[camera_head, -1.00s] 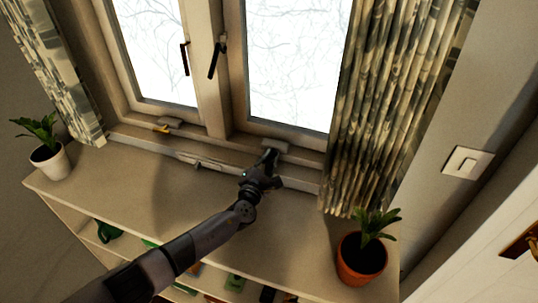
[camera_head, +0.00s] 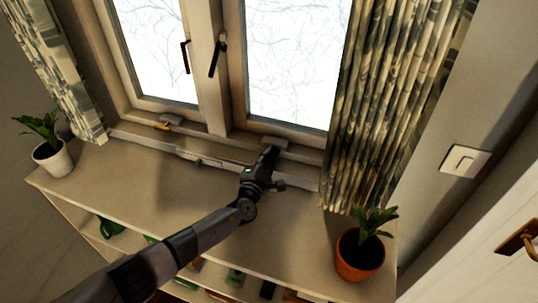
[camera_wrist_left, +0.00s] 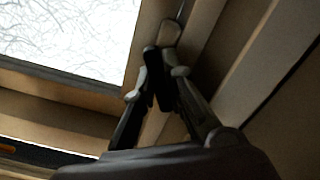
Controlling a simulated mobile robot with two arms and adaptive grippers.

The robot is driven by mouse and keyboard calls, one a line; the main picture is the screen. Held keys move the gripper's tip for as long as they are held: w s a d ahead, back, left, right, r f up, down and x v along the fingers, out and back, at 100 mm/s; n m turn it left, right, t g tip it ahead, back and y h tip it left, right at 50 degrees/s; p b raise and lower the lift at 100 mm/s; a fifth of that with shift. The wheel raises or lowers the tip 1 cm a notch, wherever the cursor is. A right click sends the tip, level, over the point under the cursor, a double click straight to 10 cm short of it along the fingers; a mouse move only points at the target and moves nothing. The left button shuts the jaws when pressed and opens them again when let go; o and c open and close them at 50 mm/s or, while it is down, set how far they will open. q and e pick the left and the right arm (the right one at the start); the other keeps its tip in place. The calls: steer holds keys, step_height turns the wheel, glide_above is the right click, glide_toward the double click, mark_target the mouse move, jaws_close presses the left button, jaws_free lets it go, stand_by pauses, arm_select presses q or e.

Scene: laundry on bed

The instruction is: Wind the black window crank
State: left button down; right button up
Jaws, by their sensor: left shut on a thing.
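My left gripper (camera_head: 268,160) is at the foot of the right-hand window, just in front of a grey crank housing (camera_head: 276,143) on the frame. In the left wrist view its two fingers (camera_wrist_left: 160,82) close around a narrow black piece, the window crank (camera_wrist_left: 152,64). The gripper is shut on it. In the head view the gripper mostly hides the crank, so its angle is hard to tell. My right gripper is not in view.
A terracotta pot plant (camera_head: 361,255) stands on the shelf top at the right, near my arm. A white pot plant (camera_head: 52,158) stands at the far left. A patterned curtain (camera_head: 385,110) hangs right of the window.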

arm_select(q)
steer(key=c, duration=1.6)
jaws_free()
steer(key=shift+c, duration=0.2)
steer(key=shift+s+f, duration=0.1)
steer(key=shift+s, duration=0.05)
steer(key=v, duration=1.1)
steer(key=shift+s+a, duration=0.15)
steer(key=shift+s, duration=0.2)
